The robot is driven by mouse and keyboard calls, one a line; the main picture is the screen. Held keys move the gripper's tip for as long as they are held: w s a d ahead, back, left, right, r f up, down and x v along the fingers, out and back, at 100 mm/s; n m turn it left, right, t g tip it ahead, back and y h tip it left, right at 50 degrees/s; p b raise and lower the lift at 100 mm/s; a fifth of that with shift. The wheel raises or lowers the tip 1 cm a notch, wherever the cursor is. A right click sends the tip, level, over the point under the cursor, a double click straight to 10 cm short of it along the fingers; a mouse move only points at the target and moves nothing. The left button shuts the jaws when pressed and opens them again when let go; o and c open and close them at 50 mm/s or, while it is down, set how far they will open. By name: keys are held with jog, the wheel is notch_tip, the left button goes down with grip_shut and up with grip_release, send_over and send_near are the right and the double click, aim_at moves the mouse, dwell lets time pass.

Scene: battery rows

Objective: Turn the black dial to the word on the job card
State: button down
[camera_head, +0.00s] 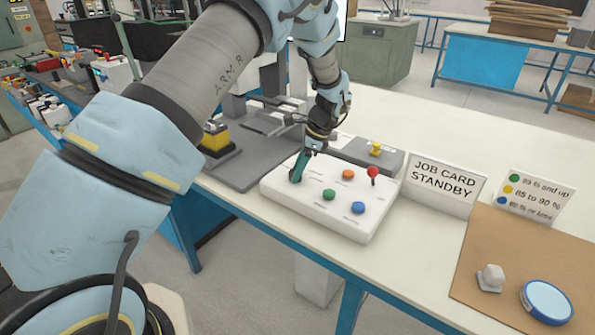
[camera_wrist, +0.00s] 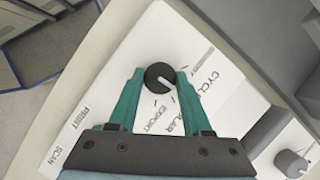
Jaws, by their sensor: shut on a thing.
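The white control panel (camera_head: 316,216) lies on the bench. The black dial (camera_wrist: 158,72) is round with a white pointer line, which slants to the lower right in the wrist view. Printed words ring it, including EXPORT and CYCLE; some are partly covered, and I cannot tell which one the pointer marks. My gripper (camera_wrist: 160,80) has its green fingers on either side of the dial, shut on it. In the head view, my gripper (camera_head: 298,167) hides the dial at the panel's left end.
The panel also carries an orange button (camera_head: 348,174), a green button (camera_head: 329,194), a blue button (camera_head: 358,208) and a red-topped lever (camera_head: 373,173). A percentage card (camera_head: 535,196) stands behind a brown mat (camera_head: 478,247). A grey box with a yellow knob (camera_head: 376,148) stands behind the panel.

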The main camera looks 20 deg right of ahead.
jog(key=n+g, duration=0.1)
jog(key=n, duration=0.1)
jog(key=n+g+b, duration=0.1)
jog(key=n, duration=0.2)
jog(key=shift+w+n, duration=0.2)
jog(key=shift+n, duration=0.1)
jog(key=n+g, duration=0.2)
jog(key=n, duration=0.3)
jog(key=shift+w+b, duration=0.1)
jog(key=shift+b, duration=0.3)
jog(key=shift+n, duration=0.4)
jog(key=shift+c, duration=1.7)
grip_release()
jog(key=b+v, duration=0.2)
jog(key=v, duration=0.8)
jog(key=shift+w+r+b, duration=0.2)
jog(key=shift+r+b, duration=0.2)
